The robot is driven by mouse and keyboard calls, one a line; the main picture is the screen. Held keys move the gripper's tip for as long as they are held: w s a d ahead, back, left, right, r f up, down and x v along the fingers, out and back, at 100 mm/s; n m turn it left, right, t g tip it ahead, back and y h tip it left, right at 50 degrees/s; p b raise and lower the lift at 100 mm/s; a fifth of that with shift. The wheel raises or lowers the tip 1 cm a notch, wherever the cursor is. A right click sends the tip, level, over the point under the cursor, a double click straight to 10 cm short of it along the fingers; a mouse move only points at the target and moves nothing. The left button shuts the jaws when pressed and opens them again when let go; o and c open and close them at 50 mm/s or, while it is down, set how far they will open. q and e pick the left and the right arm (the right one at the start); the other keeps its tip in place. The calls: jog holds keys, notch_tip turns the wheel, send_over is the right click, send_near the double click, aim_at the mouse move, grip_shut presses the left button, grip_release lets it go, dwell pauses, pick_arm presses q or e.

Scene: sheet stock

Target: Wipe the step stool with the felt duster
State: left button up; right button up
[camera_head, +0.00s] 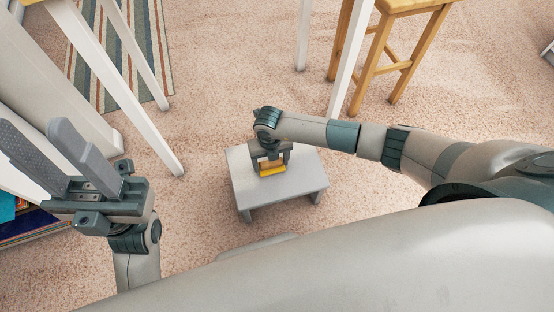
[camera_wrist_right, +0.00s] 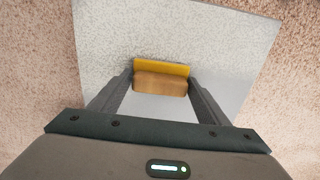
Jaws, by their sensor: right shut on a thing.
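The grey step stool (camera_head: 305,180) stands on the carpet in the middle of the head view, and its pale top (camera_wrist_right: 240,40) fills much of the right wrist view. The felt duster (camera_head: 272,171) has a wooden block and a yellow felt part. It is at the stool top; I cannot tell for sure whether the felt touches it. My right gripper (camera_head: 271,158) is shut on the duster's wooden block (camera_wrist_right: 160,84), one finger at each end. My left gripper (camera_head: 28,133) is open and empty, raised at the left, well away from the stool.
A wooden stool (camera_head: 385,60) and white table legs (camera_head: 352,60) stand behind the step stool. A striped rug (camera_head: 125,50) lies at the upper left. A shelf with books (camera_head: 25,225) is at the far left. Carpet (camera_head: 215,80) around the step stool is clear.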

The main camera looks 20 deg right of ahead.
aim_at(234, 161)
jog(key=shift+w+a, duration=0.15)
jog(key=shift+a, duration=3.05)
jog(key=shift+w+a+b, duration=0.1)
jog(key=shift+a+b, duration=0.55)
jog(key=shift+a, duration=2.2)
jog(key=shift+w, duration=0.1)
jog(key=shift+w+d+f+b, duration=0.1)
jog(key=shift+w+b, duration=0.85)
jog(key=shift+w, duration=0.5)
jog(key=shift+w+d+f+b, duration=0.1)
jog(key=shift+w+b, duration=0.8)
jog(key=shift+w, duration=0.55)
jog(key=shift+w+r+b, duration=0.15)
jog(key=shift+w+b, duration=0.35)
jog(key=shift+w, duration=0.4)
